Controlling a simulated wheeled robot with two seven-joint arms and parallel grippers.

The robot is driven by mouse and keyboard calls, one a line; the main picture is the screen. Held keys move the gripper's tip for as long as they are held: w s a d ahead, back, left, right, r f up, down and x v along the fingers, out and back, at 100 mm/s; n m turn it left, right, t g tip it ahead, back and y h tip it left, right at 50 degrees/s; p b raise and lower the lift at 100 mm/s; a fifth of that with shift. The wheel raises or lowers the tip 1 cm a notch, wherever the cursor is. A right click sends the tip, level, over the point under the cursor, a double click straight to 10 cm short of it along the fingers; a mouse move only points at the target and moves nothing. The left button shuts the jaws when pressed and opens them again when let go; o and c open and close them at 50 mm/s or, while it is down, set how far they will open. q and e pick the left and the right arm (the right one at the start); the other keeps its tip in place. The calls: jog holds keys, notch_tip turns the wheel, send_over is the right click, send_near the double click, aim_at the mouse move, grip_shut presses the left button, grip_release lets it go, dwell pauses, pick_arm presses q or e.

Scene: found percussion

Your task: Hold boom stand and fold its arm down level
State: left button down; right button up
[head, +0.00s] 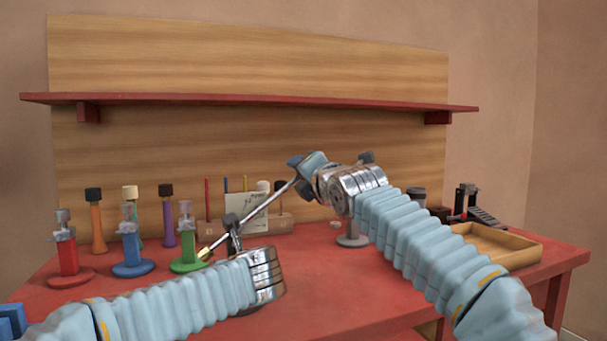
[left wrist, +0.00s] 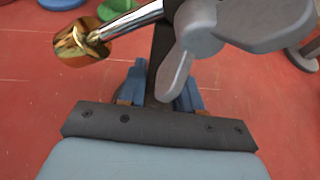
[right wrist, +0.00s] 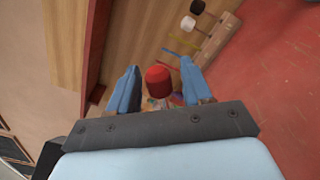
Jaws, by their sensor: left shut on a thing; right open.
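The boom stand has a dark post (left wrist: 162,55) with a grey wing-shaped clamp knob (left wrist: 200,28). Its chrome arm (head: 262,210) slopes steeply up to the right in the head view. A brass counterweight (head: 203,253) sits at its low left end and also shows in the left wrist view (left wrist: 80,46). My left gripper (left wrist: 163,92) is shut on the post below the knob. My right gripper (right wrist: 158,85) is open at the arm's raised end, with a red tip (right wrist: 158,80) between its fingers; contact is unclear.
Red, blue and green stands (head: 66,255) and several coloured bottles (head: 96,220) stand left. A wooden rack (head: 270,224) with a card is behind the arm. A wooden tray (head: 500,245) lies right, and a red shelf (head: 250,99) runs above.

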grip_shut()
jog(key=shift+d+f, duration=0.1)
jog(key=shift+w+d+f+m, duration=0.1)
jog(key=shift+d+f+m, duration=0.15)
jog(key=shift+f+m, duration=0.15)
notch_tip(320, 180, down, 10)
jog(key=w+d+m, duration=0.1)
jog(key=d+m, duration=0.1)
jog(key=m, duration=0.4)
jog(key=shift+d+m, duration=0.2)
jog(key=shift+m, duration=0.1)
